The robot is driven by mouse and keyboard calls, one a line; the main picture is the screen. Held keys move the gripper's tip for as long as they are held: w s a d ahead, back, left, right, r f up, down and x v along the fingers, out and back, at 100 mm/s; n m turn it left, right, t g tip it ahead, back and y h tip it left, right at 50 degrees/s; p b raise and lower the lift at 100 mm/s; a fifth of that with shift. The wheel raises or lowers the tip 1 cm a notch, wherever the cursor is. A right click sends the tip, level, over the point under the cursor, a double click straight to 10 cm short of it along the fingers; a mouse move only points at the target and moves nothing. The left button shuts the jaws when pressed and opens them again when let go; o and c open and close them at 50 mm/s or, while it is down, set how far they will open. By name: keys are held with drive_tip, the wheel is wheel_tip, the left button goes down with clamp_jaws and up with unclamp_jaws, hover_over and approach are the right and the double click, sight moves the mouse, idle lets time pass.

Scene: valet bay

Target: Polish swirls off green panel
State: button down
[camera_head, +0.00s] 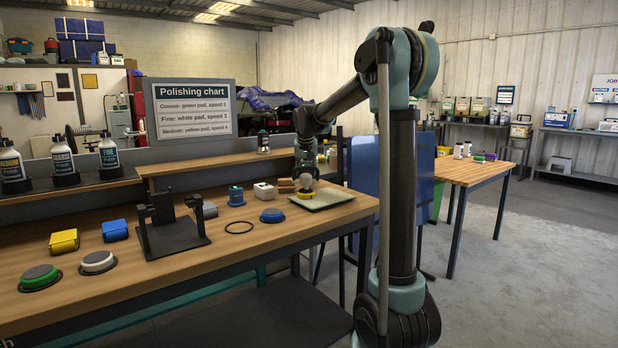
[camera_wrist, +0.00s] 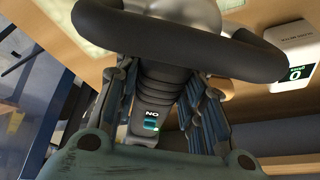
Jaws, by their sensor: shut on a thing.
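My gripper (camera_head: 305,176) is at the far end of the bench, its fingers closed around the polisher (camera_wrist: 158,92). The polisher's body is dark and ribbed, with a ring handle (camera_wrist: 170,42) and a small lit display reading "ON". A yellow pad (camera_head: 306,195) shows under it, over a pale greenish flat panel (camera_head: 328,200); I cannot tell if pad and panel touch. Swirls are too small to see. The green pad (camera_head: 40,274) and white pad (camera_head: 98,261) lie at the bench's near left. The polishing chart (camera_head: 193,108) lists coarse green 5, fine white 3, medium yellow 4.
A black cradle (camera_head: 172,238) stands empty mid-bench. Bottles marked medium (camera_head: 12,170), coarse (camera_head: 63,160) and fine (camera_head: 109,155) stand at the back left. Yellow (camera_head: 64,241) and blue (camera_head: 115,230) blocks lie nearby. A white box showing 0 (camera_wrist: 294,52) is beside the polisher.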

drive_tip(key=shift+s+a, duration=0.15)
drive_tip(key=shift+a, duration=0.1)
drive_tip(key=shift+s+a, duration=0.45)
drive_tip(key=shift+a, duration=0.2)
drive_tip(key=shift+s+a, duration=0.2)
drive_tip(key=shift+a, duration=0.1)
drive_tip(key=shift+s+a, duration=0.55)
drive_tip(key=shift+a, duration=0.15)
wheel_tip(320, 180, up, 8)
idle(1.4)
